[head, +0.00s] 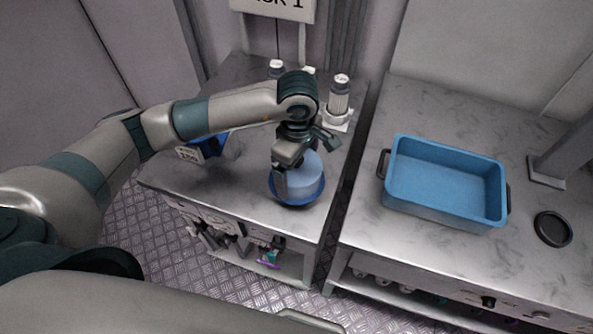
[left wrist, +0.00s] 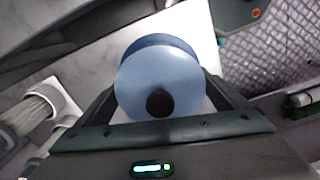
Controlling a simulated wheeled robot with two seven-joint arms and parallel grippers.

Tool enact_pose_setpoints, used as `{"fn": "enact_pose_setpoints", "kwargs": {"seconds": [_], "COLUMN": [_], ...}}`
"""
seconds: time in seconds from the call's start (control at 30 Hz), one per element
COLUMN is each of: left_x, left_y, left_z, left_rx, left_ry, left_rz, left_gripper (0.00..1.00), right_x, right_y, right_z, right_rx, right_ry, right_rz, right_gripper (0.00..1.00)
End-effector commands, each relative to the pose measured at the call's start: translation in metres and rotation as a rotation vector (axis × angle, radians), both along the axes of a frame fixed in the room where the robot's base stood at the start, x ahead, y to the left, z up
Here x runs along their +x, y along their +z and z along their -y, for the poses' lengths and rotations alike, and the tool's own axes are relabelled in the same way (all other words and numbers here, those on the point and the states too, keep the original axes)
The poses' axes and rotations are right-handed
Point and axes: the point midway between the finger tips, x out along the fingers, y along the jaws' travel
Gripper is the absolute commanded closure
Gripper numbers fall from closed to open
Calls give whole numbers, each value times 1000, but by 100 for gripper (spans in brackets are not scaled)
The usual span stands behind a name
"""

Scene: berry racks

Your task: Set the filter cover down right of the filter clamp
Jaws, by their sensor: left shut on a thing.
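The filter cover, as I take it, is a light-blue round piece (head: 303,180) with a darker blue, wider rim at its lower end. My left gripper (head: 289,172) is shut on it from above, near the front right part of the left counter. The head view does not settle whether its rim touches the counter. In the left wrist view the cover (left wrist: 176,72) shows as a pale blue disc with a dark round spot, between my two fingers. No part is plainly the filter clamp; a black ring (head: 553,229) lies on the right counter. My right gripper is not visible.
A blue bin (head: 445,213) stands on the right counter (head: 375,240), across a narrow gap. Capped bottles, one in a white holder (head: 337,118), stand at the back of the left counter (head: 235,85). A blue and white box (head: 190,153) sits left, partly behind my arm.

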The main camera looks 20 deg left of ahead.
Motion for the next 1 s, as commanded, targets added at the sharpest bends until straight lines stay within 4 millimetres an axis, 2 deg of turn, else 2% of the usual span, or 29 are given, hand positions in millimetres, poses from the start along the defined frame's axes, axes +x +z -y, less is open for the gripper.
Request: {"fn": "enact_pose_setpoints", "kwargs": {"seconds": [0.17, 0.57, 0.8, 1.0], "left_x": [11, 10, 10, 11], "left_y": [-6, -10, -36, -47], "left_z": [-6, -6, -5, -6], "left_rx": [0, -1, 0, -1], "left_ry": [1, 0, 2, 0], "left_rz": [1, 0, -2, 2], "left_gripper": [33, 33, 33, 33], "right_x": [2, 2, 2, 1], "right_y": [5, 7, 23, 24], "right_z": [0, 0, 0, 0], "right_rx": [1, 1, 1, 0], "right_ry": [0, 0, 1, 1], "right_rz": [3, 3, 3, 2], "right_gripper": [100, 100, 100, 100]}}
